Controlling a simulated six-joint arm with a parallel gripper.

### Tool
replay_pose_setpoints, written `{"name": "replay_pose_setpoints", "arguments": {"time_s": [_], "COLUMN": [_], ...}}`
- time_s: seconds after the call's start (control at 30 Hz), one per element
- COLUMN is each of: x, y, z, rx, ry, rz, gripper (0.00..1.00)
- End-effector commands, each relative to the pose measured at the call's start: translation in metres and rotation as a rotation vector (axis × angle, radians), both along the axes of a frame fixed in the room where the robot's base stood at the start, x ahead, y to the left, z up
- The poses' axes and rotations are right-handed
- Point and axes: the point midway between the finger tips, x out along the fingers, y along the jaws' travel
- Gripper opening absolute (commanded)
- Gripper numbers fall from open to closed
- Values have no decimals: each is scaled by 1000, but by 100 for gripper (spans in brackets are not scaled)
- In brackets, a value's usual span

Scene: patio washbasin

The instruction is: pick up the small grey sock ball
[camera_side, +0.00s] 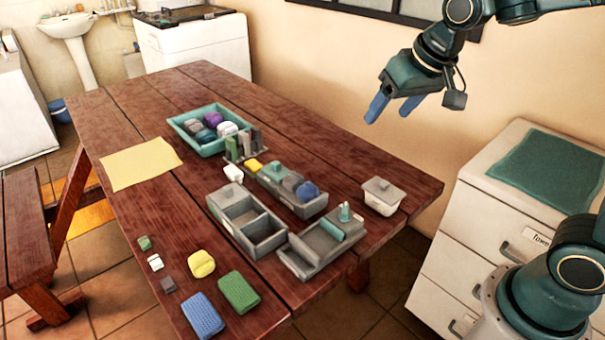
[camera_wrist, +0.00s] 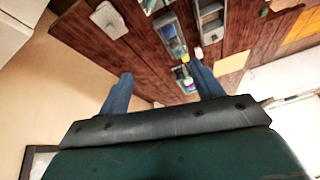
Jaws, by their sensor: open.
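A grey rounded ball (camera_side: 292,182) lies in the long grey tray (camera_side: 262,187), between a teal piece and a blue ball (camera_side: 307,191). Another greyish ball (camera_side: 205,136) lies in the teal tray (camera_side: 177,122) at the back, beside a purple ball (camera_side: 213,119) and a white one (camera_side: 227,129). A small dark grey block-like piece (camera_side: 167,285) sits at the table's near left. I cannot tell for sure which is the small grey sock ball. My gripper (camera_side: 392,110) is open and empty, high above the table's right side; its spread fingers (camera_wrist: 162,88) also show in the wrist view.
A lidded white box (camera_side: 382,197) stands at the table's right edge. Grey open bins (camera_side: 246,221) and upright grey-green pieces (camera_side: 243,143) stand mid-table. Folded blue (camera_side: 202,315) and green (camera_side: 238,291) cloths lie in front. A wall rises behind; the table's far left is mostly clear.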

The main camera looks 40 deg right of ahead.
Motion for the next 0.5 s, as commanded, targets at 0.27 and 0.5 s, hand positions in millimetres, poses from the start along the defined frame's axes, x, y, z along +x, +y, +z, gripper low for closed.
{"name": "replay_pose_setpoints", "arguments": {"time_s": [0.27, 0.5], "x": [65, 116], "y": [3, 7], "z": [-31, -69], "rx": [24, 41], "ry": [14, 21], "rz": [-77, -143], "gripper": [66, 66]}}
